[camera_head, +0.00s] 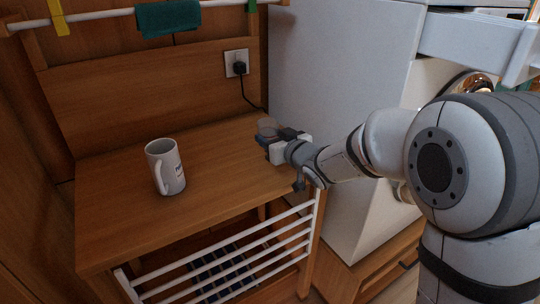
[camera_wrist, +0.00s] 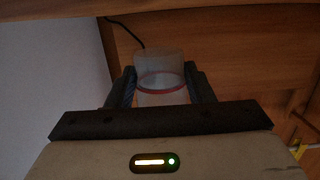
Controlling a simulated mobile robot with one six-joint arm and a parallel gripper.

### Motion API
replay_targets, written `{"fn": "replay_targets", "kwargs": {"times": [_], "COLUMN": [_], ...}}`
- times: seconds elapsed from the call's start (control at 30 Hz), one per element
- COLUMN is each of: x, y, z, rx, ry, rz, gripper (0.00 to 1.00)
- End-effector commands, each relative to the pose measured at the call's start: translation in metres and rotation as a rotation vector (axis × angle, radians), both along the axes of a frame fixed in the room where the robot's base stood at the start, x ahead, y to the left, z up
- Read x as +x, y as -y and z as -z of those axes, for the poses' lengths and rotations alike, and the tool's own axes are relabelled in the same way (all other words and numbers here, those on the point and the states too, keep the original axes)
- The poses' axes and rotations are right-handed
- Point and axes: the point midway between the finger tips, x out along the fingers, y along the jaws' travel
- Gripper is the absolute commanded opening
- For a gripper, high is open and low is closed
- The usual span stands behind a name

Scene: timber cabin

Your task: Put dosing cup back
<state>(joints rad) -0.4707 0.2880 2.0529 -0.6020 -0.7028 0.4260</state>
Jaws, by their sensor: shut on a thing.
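The dosing cup (camera_wrist: 161,72) is a small translucent cup with a reddish ring around it. My gripper (camera_wrist: 162,88) is shut on it, with one dark finger on each side in the wrist view. In the head view the cup (camera_head: 267,127) shows at the fingertips of my gripper (camera_head: 268,138), over the back right part of the wooden table (camera_head: 215,165). I cannot tell whether the cup touches the tabletop.
A white mug (camera_head: 166,167) stands on the table's left part. A socket with a black plug (camera_head: 238,66) is on the back panel, its cord running down behind the table. A white cabinet (camera_head: 335,75) borders the right side. The table's middle is clear.

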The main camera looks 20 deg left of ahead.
Motion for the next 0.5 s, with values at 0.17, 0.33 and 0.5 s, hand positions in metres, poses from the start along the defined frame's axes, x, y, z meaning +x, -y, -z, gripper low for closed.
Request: {"fn": "replay_targets", "kwargs": {"times": [0.17, 0.33, 0.5], "x": [-0.003, -0.003, -0.003], "y": [-0.003, -0.004, -0.005], "z": [0.032, 0.045, 0.044], "rx": [-0.001, 0.001, 0.001], "ry": [-0.003, 0.001, 0.000], "rz": [-0.007, -0.008, -0.009], "gripper": [0.24, 0.24, 0.24]}}
